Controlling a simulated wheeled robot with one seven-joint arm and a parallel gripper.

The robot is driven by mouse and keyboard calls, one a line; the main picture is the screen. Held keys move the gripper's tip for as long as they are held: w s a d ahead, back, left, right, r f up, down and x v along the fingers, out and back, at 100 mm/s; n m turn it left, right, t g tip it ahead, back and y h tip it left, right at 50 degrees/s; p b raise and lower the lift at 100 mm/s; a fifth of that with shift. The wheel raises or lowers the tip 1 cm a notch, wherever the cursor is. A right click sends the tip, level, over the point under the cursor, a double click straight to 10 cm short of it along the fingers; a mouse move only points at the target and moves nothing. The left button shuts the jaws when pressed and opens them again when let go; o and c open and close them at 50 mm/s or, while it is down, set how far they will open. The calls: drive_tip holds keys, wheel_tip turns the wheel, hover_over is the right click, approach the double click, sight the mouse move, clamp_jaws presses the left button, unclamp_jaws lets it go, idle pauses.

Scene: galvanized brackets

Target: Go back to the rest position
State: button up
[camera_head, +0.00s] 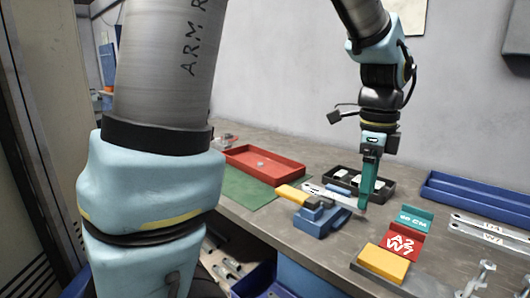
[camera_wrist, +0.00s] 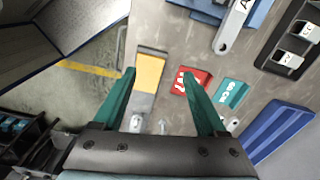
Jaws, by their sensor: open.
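My gripper (camera_head: 367,203) is above the workbench near its middle in the head view, fingers pointing down. In the wrist view my gripper (camera_wrist: 160,76) shows two green fingers spread apart, with nothing held between them. A yellow block (camera_wrist: 149,73) on a grey base appears between the fingers, lower down on the bench; it also shows in the head view (camera_head: 383,262).
A blue fixture (camera_head: 320,222) holding a yellow-handled tool is left of my gripper. A black tray (camera_head: 345,177) lies behind it. A red tray (camera_head: 264,165) on a green mat (camera_head: 243,189) is further left. A blue tray (camera_head: 475,201) and marked metal strips are right.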

drive_tip(key=w+a+f+n, duration=0.1)
drive_tip(key=a+f+n, duration=0.2)
drive_tip(key=a+n, duration=0.5)
drive_tip(key=w+a+f+n+t, duration=0.1)
drive_tip(key=a+f+n, duration=0.1)
drive_tip(key=a+n, duration=0.5)
drive_tip(key=w+a+f+n, duration=0.1)
drive_tip(key=a+f+n, duration=0.2)
drive_tip(key=a+n, duration=0.5)
drive_tip(key=a, duration=0.4)
drive_tip(key=shift+f+n+p, duration=0.3)
drive_tip(key=shift+p, duration=0.05)
drive_tip(key=shift+w, duration=0.1)
